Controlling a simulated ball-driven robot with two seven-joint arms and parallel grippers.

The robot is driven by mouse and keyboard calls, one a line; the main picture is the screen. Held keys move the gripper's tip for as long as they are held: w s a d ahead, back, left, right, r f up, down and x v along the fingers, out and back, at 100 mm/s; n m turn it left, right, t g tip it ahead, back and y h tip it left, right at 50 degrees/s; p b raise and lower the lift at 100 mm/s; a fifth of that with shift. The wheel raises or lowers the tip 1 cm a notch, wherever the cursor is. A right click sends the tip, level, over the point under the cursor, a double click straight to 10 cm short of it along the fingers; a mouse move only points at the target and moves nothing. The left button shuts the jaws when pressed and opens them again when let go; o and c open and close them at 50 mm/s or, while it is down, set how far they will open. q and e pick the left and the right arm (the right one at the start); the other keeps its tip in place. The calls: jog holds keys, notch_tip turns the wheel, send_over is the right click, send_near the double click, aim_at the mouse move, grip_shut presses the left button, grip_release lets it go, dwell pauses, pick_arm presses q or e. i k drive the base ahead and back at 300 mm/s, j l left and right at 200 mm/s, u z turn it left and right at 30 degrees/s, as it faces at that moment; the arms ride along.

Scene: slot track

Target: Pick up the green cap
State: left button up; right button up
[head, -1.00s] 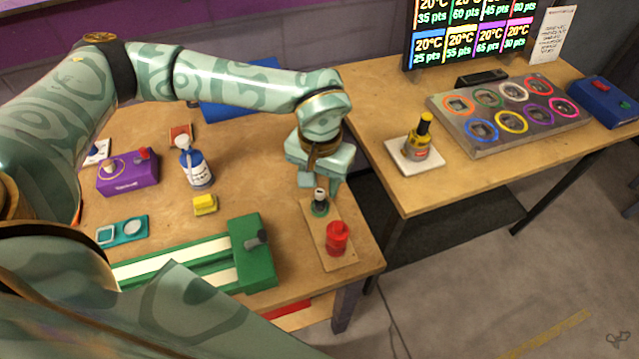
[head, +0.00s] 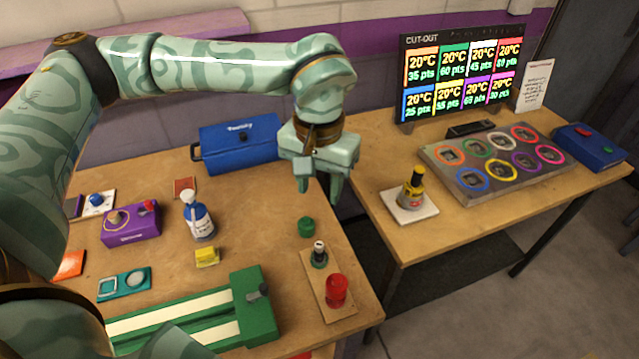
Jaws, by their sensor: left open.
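The green cap (head: 306,227) lies on the left table, just behind the wooden board. My left gripper (head: 321,190) is open and empty, raised above and behind the cap, with its fingers pointing down. It does not touch the cap. On the board (head: 313,274) stands a small dark post with a light top and green base (head: 319,253), and a red cylinder (head: 336,290) in front of it. My right gripper does not show.
A green slot track (head: 254,300) is at the front. A blue toolbox (head: 238,143) is behind.

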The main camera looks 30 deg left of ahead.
aim_at(306, 225)
jog(key=k+l, duration=0.65)
jog(key=k, duration=0.25)
